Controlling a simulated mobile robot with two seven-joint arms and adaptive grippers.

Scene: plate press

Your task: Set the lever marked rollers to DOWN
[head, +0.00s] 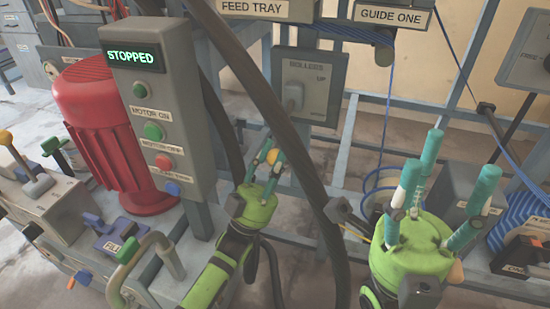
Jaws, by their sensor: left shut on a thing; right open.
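A grey lever plate (311,75) is at upper centre, with small lettering I cannot read for certain and the word UP. A pale grey lever part (293,97) stands out from it. My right gripper (415,180) is open and empty at right, fingers pointing up.
A control box (155,100) reads STOPPED, beside a red motor (105,130). Another lever (38,180) and a blue part (112,240) are at left. Signs read FEED TRAY (255,8) and GUIDE ONE (393,15). Dark hoses and blue cables cross the frame rails.

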